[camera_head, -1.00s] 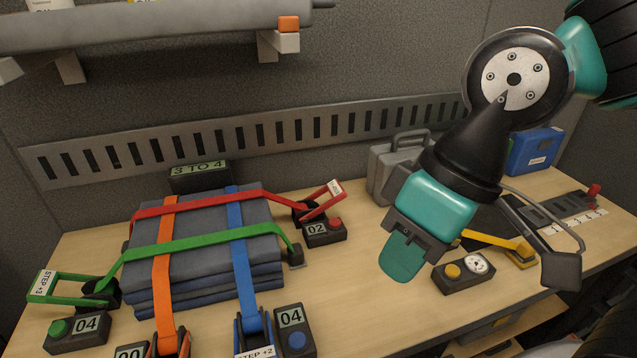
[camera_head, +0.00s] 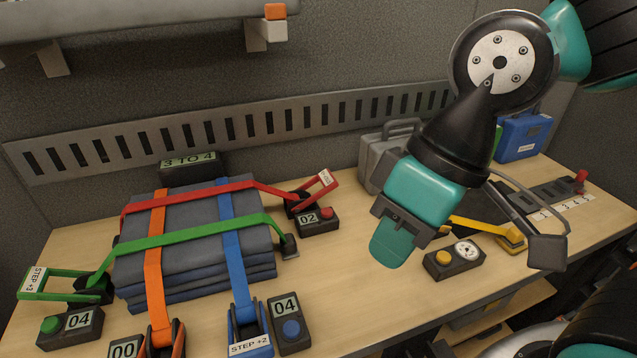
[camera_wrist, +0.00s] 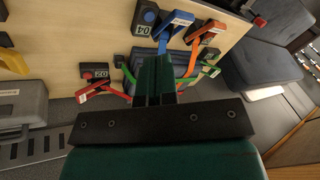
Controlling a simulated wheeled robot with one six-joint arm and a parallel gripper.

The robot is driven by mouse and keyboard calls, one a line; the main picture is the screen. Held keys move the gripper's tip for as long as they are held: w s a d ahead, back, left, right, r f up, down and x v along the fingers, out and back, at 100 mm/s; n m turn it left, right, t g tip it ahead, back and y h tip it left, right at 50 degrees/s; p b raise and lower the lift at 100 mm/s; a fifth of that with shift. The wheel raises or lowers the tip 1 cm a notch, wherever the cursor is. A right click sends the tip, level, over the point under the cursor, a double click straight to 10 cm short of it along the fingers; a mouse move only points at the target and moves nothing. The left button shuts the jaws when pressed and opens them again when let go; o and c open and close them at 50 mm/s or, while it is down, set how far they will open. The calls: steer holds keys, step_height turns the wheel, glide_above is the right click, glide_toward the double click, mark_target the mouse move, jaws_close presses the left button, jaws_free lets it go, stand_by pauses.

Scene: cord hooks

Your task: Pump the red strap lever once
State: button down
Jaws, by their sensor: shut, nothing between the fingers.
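The red strap lever (camera_head: 321,187) stands tilted up at the right end of the red strap (camera_head: 197,193), behind a counter box (camera_head: 317,220) with a red button that reads 02. The red lever also shows at left in the wrist view (camera_wrist: 94,91). The red strap lies across a stack of folded blue blankets (camera_head: 197,268). My gripper (camera_head: 388,250) is shut and empty, held above the table to the right of the red lever, apart from it. In the wrist view its fingers (camera_wrist: 155,75) point toward the strapped stack.
Green (camera_head: 60,284), orange (camera_head: 162,338) and blue (camera_head: 249,335) levers surround the stack; their boxes read 04, 00 and 04. A sign behind reads 3 TO 4 (camera_head: 190,161). A grey case (camera_head: 380,155) and yellow-button gauge box (camera_head: 454,257) stand right. Bare table lies between.

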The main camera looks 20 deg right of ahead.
steer(key=m+t+h, duration=0.4)
steer(key=m+h, duration=0.2)
steer(key=m, duration=0.1)
glide_above(326, 175)
steer(key=s+a, duration=0.2)
steer(key=s, duration=0.2)
step_height(326, 175, down, 8)
steer(key=shift+f+p, duration=0.25)
steer(key=shift+p, duration=0.2)
steer(key=p+x, duration=0.1)
steer(key=x, duration=0.9)
steer(key=shift+s+p, duration=0.25)
steer(key=shift+p, duration=0.1)
steer(key=shift+f, duration=0.1)
